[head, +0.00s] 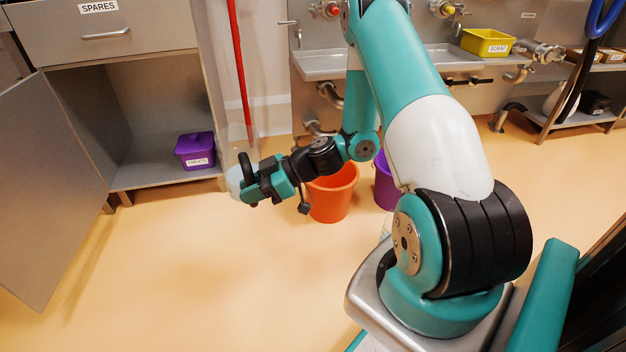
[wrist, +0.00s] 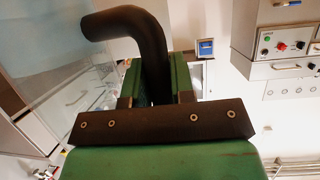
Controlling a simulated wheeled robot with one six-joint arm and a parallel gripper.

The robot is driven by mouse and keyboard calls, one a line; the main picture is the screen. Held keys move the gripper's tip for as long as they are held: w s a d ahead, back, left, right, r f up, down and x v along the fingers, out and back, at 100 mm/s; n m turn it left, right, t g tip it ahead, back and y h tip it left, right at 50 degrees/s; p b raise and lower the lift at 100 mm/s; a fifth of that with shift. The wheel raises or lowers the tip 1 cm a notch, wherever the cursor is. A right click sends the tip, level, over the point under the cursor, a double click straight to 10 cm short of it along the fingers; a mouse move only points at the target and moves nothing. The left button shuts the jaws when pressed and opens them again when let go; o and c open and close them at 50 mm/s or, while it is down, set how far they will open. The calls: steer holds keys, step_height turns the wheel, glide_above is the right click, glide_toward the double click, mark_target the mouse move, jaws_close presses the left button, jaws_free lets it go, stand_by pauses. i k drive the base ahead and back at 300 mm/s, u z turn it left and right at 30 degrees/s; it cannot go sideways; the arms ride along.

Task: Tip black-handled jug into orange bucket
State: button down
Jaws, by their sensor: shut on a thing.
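My gripper (head: 262,181) is shut on the black handle of the jug (head: 235,183), left of the orange bucket in the head view. The jug looks pale, and my gripper hides part of it. In the wrist view the curved black handle (wrist: 130,22) stands between the two green fingers (wrist: 157,85). The jug's clear wall (wrist: 40,50) fills the left side there. The orange bucket (head: 331,196) stands on the floor below my forearm, which hides part of its rim.
A purple bucket (head: 386,185) stands right of the orange one, partly behind my arm. An open cabinet (head: 165,180) at left holds a purple box (head: 195,150); its door (head: 45,190) swings out. A steel sink bench (head: 330,66) stands behind. Floor at front left is clear.

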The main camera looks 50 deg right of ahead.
mark_target(331, 194)
steer(key=u, duration=0.45)
steer(key=k, duration=0.55)
steer(key=u, duration=0.5)
steer(key=i, duration=0.45)
steer(key=z, duration=0.65)
steer(key=i, duration=0.85)
steer(key=z, duration=1.35)
steer(key=i, duration=0.55)
steer(key=z, duration=0.65)
